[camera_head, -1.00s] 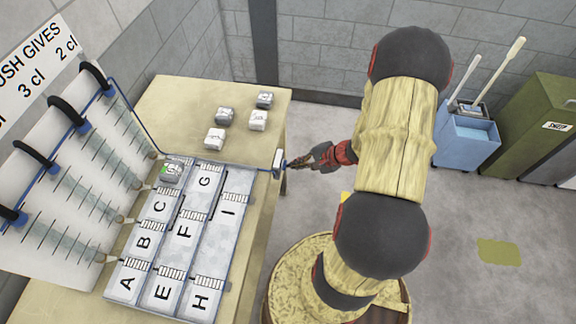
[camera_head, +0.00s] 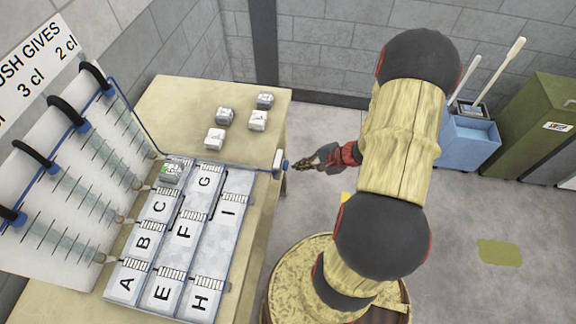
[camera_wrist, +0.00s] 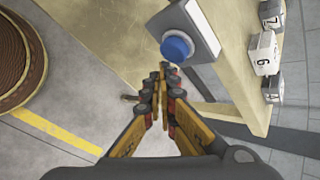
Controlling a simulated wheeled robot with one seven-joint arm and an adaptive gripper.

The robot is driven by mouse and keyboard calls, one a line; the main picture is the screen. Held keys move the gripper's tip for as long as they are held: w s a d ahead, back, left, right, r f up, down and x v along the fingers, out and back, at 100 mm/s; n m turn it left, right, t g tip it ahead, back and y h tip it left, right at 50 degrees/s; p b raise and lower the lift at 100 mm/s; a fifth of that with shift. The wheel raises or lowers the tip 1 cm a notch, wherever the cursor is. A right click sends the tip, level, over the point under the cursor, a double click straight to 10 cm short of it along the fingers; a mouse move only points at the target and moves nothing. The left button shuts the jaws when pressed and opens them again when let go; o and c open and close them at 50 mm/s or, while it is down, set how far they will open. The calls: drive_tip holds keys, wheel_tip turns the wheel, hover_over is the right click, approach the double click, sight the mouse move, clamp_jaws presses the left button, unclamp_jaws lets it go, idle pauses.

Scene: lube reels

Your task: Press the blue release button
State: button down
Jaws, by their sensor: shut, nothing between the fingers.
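The blue release button (camera_wrist: 177,48) is a round blue cap on a pale grey box (camera_wrist: 205,30) at the table's edge in the wrist view. In the head view the blue button (camera_head: 285,164) shows small at the right edge of the table, on the box's outer face. My gripper (camera_wrist: 165,70) is shut and empty. Its fingertips are just below the button in the wrist view and seem close to it; I cannot tell whether they touch. In the head view my gripper (camera_head: 297,165) is just right of the button, coming from the right.
The wooden table (camera_head: 180,95) carries lettered panels (camera_head: 186,230), one cube (camera_head: 171,172) on them, and several loose cubes (camera_head: 258,120) behind. A board with syringe-like tubes (camera_head: 75,170) stands at left. A blue bucket (camera_head: 466,140) and green bin (camera_head: 540,125) stand at right.

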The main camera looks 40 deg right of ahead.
drive_tip(key=shift+d, duration=0.1)
drive_tip(key=s+d, duration=0.1)
drive_tip(key=s, duration=0.1)
drive_tip(key=s+d, duration=0.1)
drive_tip(key=d, duration=0.1)
drive_tip(key=shift+s, duration=0.4)
idle(1.8)
